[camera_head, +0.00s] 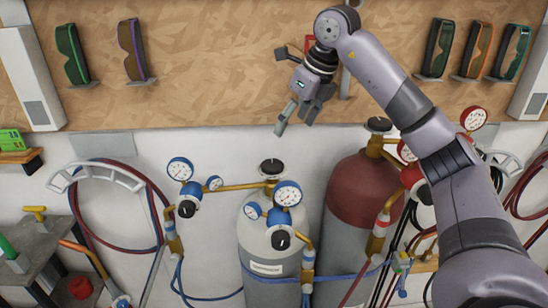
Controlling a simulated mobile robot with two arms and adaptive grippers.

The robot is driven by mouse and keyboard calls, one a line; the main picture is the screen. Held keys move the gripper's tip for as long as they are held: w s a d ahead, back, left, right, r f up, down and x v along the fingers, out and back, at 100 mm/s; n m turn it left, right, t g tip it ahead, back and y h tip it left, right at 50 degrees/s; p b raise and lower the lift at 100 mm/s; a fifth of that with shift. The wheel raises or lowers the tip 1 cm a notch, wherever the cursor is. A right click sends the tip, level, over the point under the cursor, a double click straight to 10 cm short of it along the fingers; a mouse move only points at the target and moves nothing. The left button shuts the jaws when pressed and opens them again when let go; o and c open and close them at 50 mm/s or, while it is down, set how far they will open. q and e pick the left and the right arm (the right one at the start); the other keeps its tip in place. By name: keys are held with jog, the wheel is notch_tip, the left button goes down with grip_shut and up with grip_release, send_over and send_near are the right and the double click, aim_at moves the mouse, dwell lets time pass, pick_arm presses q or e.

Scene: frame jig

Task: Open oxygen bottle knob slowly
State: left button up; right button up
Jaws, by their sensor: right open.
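The oxygen bottle is probably the white-grey cylinder (262,262) at the lower middle, with blue-rimmed gauges and blue hoses. Its black top knob (271,167) sits on a brass valve. My right gripper (295,128) hangs above and slightly right of this knob in the picture, in front of the wall, with its fingers apart and empty. It does not touch the knob. A dark red cylinder (353,190) stands to the right with its own black top knob (378,124); my right arm hides part of its fittings. My left gripper is out of view.
Blue-rimmed gauges (288,193) and regulators crowd both sides of the white cylinder's valve. Coiled hoses hang on a wall rack (100,172) at left. Goggles hang on the wood board (220,60). A grey bench (40,250) stands at lower left.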

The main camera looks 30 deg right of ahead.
aim_at(274, 164)
jog(key=x, duration=0.4)
jog(key=p+x, duration=0.1)
jog(key=x, duration=0.2)
jog(key=p+x, duration=0.1)
jog(key=x, duration=0.3)
jog(key=shift+w+a+f, duration=0.1)
jog(key=shift+w+f, duration=0.05)
jog(key=shift+w, duration=0.25)
jog(key=p+x, duration=0.1)
jog(key=x, duration=0.1)
jog(key=shift+w+f, duration=0.1)
jog(key=shift+f, duration=0.4)
jog(key=shift+w, duration=0.1)
jog(key=c, duration=1.1)
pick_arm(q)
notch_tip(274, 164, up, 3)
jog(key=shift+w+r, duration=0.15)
pick_arm(e)
jog(key=shift+c, duration=0.2)
jog(key=shift+n, duration=0.3)
